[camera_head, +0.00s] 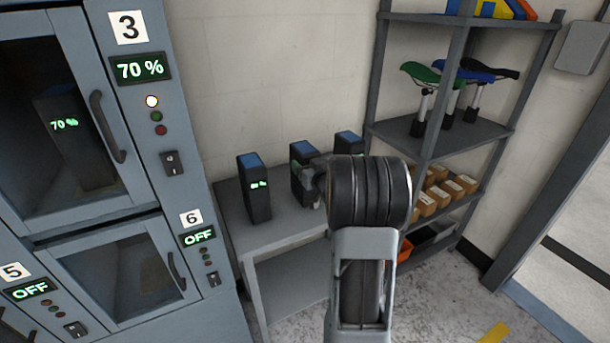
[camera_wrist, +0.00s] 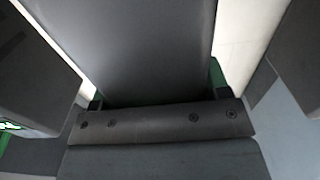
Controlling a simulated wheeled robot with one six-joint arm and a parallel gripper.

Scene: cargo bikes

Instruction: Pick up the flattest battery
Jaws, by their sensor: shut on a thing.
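Three dark batteries with blue tops stand on a grey table (camera_head: 285,225): a left battery (camera_head: 254,192), a middle battery (camera_head: 302,153) and a right battery (camera_head: 348,139). The left one has a small lit green display, too small to read. My gripper (camera_head: 309,182) is at the middle battery, shut on it; my arm hides part of it and most of the right battery. In the wrist view the middle battery (camera_wrist: 135,45) fills the space between the green-edged fingers. The left battery (camera_wrist: 40,75) shows close beside it. Another battery (camera_head: 75,140) stands behind the door of locker 3.
A grey locker bank (camera_head: 120,215) stands at left; locker 3 reads 70 %, lockers 5 and 6 read OFF. A shelf rack (camera_head: 440,140) with saddles and small boxes stands at right, close to the table. The wall is right behind the table.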

